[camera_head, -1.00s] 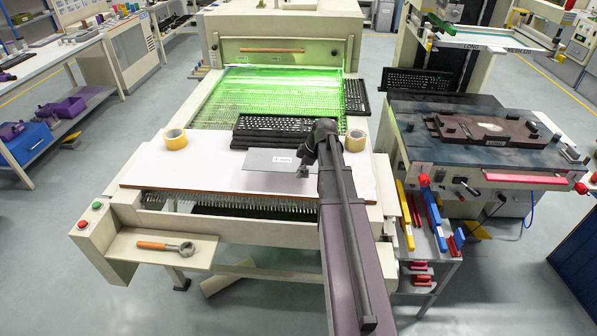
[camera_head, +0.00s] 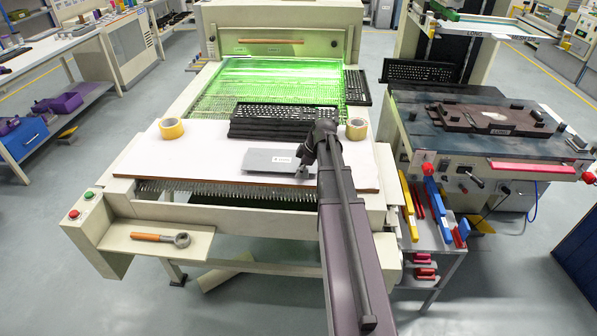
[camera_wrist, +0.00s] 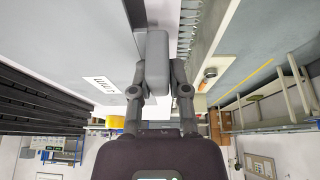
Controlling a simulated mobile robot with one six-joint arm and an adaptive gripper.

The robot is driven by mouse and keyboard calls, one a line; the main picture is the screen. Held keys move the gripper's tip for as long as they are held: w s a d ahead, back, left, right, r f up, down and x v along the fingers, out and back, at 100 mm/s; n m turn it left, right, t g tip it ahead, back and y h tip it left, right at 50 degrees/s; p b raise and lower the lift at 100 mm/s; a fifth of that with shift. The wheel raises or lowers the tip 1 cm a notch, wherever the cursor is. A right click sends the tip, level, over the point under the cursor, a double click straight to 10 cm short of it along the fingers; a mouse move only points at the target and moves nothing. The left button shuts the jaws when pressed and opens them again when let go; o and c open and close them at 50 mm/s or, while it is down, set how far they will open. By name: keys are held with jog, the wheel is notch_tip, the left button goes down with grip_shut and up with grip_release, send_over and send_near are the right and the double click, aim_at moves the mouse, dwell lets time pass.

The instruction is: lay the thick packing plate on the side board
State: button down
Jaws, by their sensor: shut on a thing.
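The thick packing plate (camera_head: 265,161) is a grey slab with a small white label, in the head view over the white board (camera_head: 160,160) on the printing machine. Its front edge shows its thickness. I cannot tell whether it rests on the board or hangs just above it. My gripper (camera_wrist: 157,75) is shut on the plate's right end, and the gripped grey end (camera_wrist: 157,50) shows between both fingers in the wrist view. In the head view my own arm covers part of that end. I cannot tell for sure which surface is the side board.
A black keyboard stack (camera_head: 270,128) stands just behind the plate, between two tape rolls (camera_head: 171,128) (camera_head: 357,129). A row of pins (camera_head: 230,189) runs below the board's front edge. A wrench (camera_head: 160,238) lies on a ledge at front left.

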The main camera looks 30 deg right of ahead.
jog(key=shift+f+b, duration=0.45)
jog(key=shift+f, duration=0.2)
jog(key=shift+f+b, duration=0.3)
dwell(0.8)
jog(key=c, duration=0.5)
grip_release()
jog(key=shift+c, duration=0.2)
jog(key=shift+r, duration=0.1)
jog(key=shift+r+p, duration=3.45)
jog(key=shift+p, duration=0.1)
jog(key=shift+s, duration=0.1)
